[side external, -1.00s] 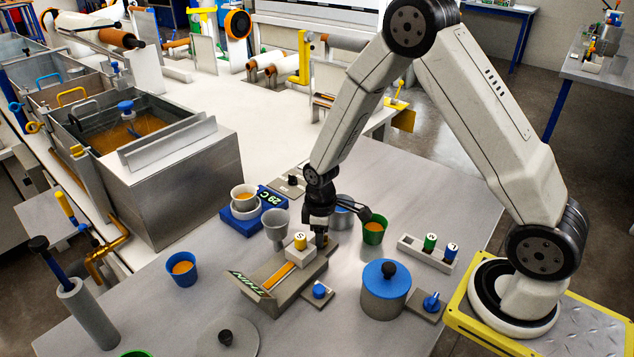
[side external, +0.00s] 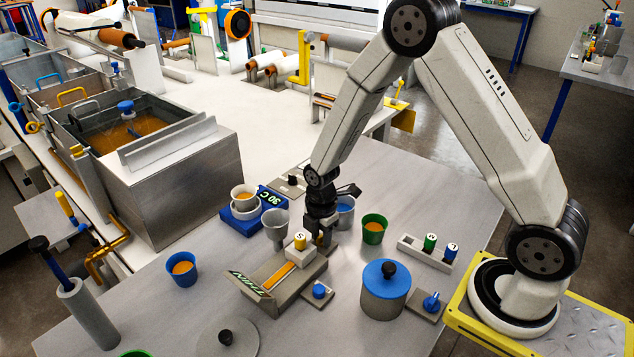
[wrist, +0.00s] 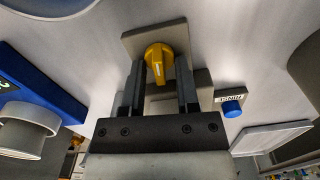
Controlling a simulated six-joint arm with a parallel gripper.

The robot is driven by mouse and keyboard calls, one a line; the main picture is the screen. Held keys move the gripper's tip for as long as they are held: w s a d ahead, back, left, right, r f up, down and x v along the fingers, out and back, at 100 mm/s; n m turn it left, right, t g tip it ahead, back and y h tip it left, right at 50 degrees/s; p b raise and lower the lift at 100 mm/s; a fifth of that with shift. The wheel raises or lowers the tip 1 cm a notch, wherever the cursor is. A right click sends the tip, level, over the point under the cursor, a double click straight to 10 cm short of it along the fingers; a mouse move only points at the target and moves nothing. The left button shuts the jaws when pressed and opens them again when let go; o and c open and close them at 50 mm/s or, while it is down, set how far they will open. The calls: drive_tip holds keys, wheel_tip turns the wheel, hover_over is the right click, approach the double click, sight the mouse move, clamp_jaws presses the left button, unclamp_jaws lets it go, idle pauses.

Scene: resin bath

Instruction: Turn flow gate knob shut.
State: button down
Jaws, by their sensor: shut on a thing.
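In the wrist view, a yellow knob (wrist: 158,57) with a white pointer line sits on a grey plate (wrist: 176,34). The line runs nearly straight up and down in that view. My gripper (wrist: 158,66) has a dark finger on each side of the knob and is shut on it. In the side view, my gripper (side external: 322,241) points down at the far end of a grey trough (side external: 279,308), beside a block with a yellow-topped cylinder (side external: 300,242). The knob is hidden there by the gripper and the block.
A grey funnel-like cup (side external: 275,226) and a blue cup (side external: 344,211) stand close to my gripper. A green cup (side external: 374,229), a blue-lidded pot (side external: 386,300) and a blue knob (side external: 319,291) are nearby. A blue heater (side external: 240,222) stands left of the funnel-like cup.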

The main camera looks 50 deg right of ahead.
sight(321, 235)
drive_tip(key=shift+n, duration=0.7)
drive_tip(key=c, duration=0.7)
unclamp_jaws()
drive_tip(key=shift+r, duration=0.1)
drive_tip(key=shift+r, duration=3.85)
drive_tip(key=s+a+r+m+t, duration=0.2)
drive_tip(key=s+r+m, duration=0.3)
drive_tip(key=s+m, duration=0.6)
drive_tip(key=m, duration=0.7)
drive_tip(key=shift+t, duration=0.3)
